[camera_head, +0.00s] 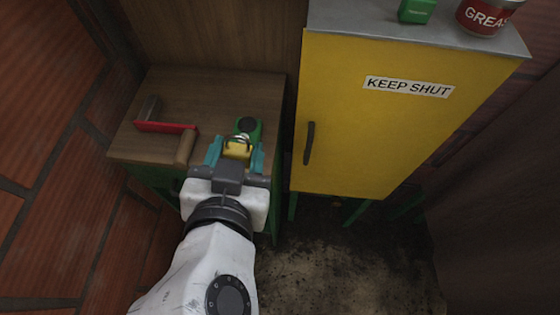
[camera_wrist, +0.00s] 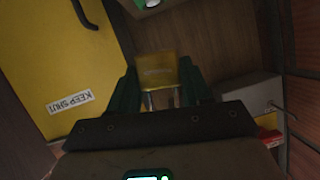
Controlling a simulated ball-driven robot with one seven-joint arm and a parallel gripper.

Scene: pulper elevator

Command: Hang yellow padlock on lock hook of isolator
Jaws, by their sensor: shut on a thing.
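My gripper (camera_head: 237,154) is shut on the yellow padlock (camera_head: 238,148), above the right part of a small wooden table. In the wrist view my gripper (camera_wrist: 161,92) has teal fingers on both sides of the padlock (camera_wrist: 157,68). Its metal shackle points toward the palm in that view, and it shows above the yellow body in the head view.
A yellow cabinet (camera_head: 385,130) stands right. The wrist view shows a grey box (camera_wrist: 248,88) with a thin rod.

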